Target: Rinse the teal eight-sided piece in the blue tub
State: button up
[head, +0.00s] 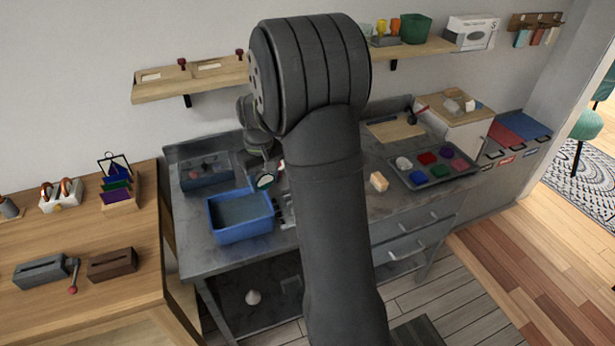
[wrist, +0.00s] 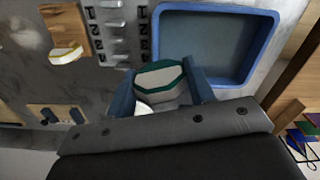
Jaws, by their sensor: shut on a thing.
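The teal eight-sided piece (wrist: 160,75) has a pale face with a teal rim. It is between the two fingers of my gripper (wrist: 163,84), which is shut on it. In the head view the piece (head: 265,181) shows small, just behind the right back corner of the blue tub (head: 240,236). The tub is a rectangular open basin on the grey counter. In the wrist view the tub (wrist: 273,50) lies beyond the right finger, and the piece is outside its opening. My arm hides part of the counter right of the tub.
A grey-blue bin (head: 207,178) stands behind the tub. A dark tray (head: 428,184) of coloured lumps and a small yellowish block (head: 378,181) lie to the right. A wooden table (head: 70,240) stands at left, a wall shelf (head: 215,82) above.

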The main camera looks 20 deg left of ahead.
jog(key=s+a, duration=0.5)
jog(key=a, duration=0.1)
jog(key=shift+n, duration=0.4)
jog(key=shift+f, duration=5.8)
jog(key=shift+w+d, duration=0.1)
jog(key=shift+w, duration=0.05)
jog(key=shift+w+d, duration=0.25)
jog(key=shift+s+a, duration=0.4)
jog(key=shift+w+d, duration=0.1)
jog(key=shift+w, duration=0.05)
jog(key=shift+w+d, duration=0.25)
jog(key=shift+d, duration=0.05)
